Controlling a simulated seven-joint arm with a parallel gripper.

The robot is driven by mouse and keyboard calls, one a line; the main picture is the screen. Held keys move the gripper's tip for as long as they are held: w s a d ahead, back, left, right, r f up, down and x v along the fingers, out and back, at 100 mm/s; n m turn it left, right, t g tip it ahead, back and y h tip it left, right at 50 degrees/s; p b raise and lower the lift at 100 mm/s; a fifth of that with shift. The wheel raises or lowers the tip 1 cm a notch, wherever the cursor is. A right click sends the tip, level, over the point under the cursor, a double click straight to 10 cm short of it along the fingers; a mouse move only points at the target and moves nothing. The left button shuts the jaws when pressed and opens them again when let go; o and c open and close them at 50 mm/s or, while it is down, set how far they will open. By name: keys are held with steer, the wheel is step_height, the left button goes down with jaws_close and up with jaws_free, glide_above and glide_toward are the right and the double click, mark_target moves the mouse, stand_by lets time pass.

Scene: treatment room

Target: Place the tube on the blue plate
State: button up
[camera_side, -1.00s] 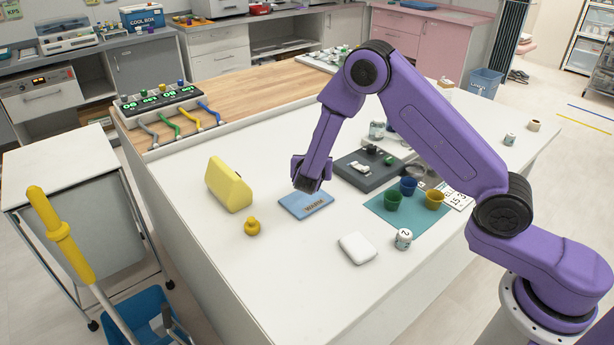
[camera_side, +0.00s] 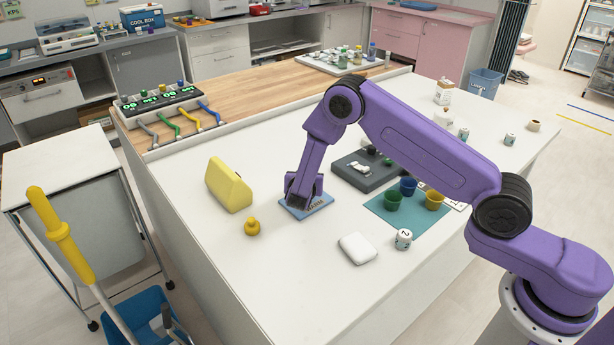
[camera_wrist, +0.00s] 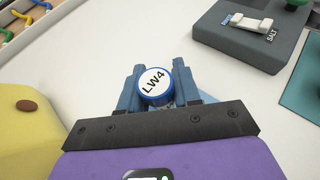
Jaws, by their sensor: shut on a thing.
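My gripper (camera_side: 302,192) is low over the blue plate (camera_side: 318,209) in the side view and covers much of it. In the wrist view my gripper (camera_wrist: 156,88) is shut on the tube, whose round white cap (camera_wrist: 154,82) with a blue rim reads "LW4". The cap faces the wrist camera. The tube's body is hidden below the cap, and the side view does not show it clearly. I cannot tell whether the tube touches the plate.
A yellow wedge-shaped block (camera_side: 228,184) and a small yellow knobbed object (camera_side: 252,226) stand left of the plate. A dark grey block (camera_side: 367,172) and a teal mat (camera_side: 407,222) with coloured cups are to the right. A white box (camera_side: 357,248) lies in front.

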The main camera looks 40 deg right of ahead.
steer(key=shift+f, duration=0.15)
steer(key=o, duration=1)
steer(key=shift+o, duration=0.2)
steer(key=shift+r, duration=0.2)
steer(key=v, duration=1.2)
steer(key=s+d+r+m+g+y, duration=0.2)
steer(key=s+d+r+m+g, duration=0.2)
steer(key=s+r+m, duration=0.55)
steer(key=s+r+m+g+y, duration=0.1)
steer(key=s+y, duration=0.3)
steer(key=s, duration=0.9)
steer(key=s+d+r+m+g+y, duration=0.1)
steer(key=s+m+g+y, duration=0.3)
steer(key=s, duration=1)
steer(key=shift+d+r, duration=0.2)
steer(key=shift+r, duration=0.25)
